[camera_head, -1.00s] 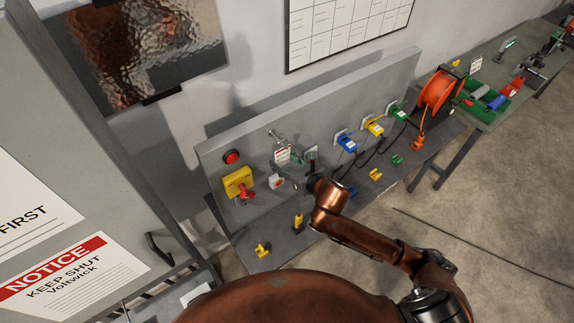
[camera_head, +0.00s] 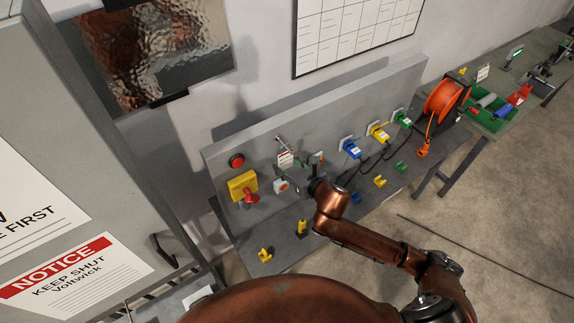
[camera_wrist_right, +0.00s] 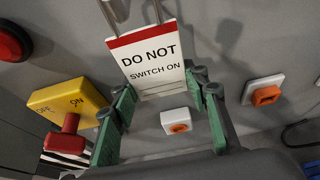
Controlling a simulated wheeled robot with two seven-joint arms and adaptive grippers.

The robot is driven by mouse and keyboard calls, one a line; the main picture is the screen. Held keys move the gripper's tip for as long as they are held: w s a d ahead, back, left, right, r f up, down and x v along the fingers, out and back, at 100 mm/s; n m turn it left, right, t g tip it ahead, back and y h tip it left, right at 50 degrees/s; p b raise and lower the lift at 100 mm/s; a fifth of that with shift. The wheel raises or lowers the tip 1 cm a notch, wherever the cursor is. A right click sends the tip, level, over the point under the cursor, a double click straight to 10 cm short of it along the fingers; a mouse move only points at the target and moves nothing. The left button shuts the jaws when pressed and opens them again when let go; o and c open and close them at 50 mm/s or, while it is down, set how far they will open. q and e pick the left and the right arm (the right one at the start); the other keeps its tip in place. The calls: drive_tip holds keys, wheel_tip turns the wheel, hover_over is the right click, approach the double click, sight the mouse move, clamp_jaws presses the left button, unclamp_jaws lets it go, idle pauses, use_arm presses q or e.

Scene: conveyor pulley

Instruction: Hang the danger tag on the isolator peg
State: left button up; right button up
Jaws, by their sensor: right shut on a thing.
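The danger tag (camera_wrist_right: 150,60) is white with a red top band and reads "DO NOT SWITCH ON". It also shows small in the head view (camera_head: 286,160). My right gripper (camera_wrist_right: 160,84) has its green fingers on either side of the tag's lower part and is shut on it. The tag faces the wrist camera in front of the grey panel. Thin metal (camera_head: 282,140) rises above the tag; I cannot tell which part is peg or tag loop. The yellow isolator (camera_wrist_right: 68,103) with its red handle (camera_wrist_right: 67,137) is left of the gripper. My left gripper is out of view.
A red button (camera_head: 237,161) is at the panel's upper left. A white switch with an orange middle (camera_wrist_right: 176,121) lies beyond the fingers. Blue (camera_head: 351,149), yellow (camera_head: 379,132) and green (camera_head: 402,118) plugs are farther right. Yellow holders (camera_head: 301,228) stand on the bench.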

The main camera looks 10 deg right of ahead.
drive_tip(key=o, duration=1.2)
drive_tip(key=shift+c, duration=0.2)
drive_tip(key=v, duration=1.2)
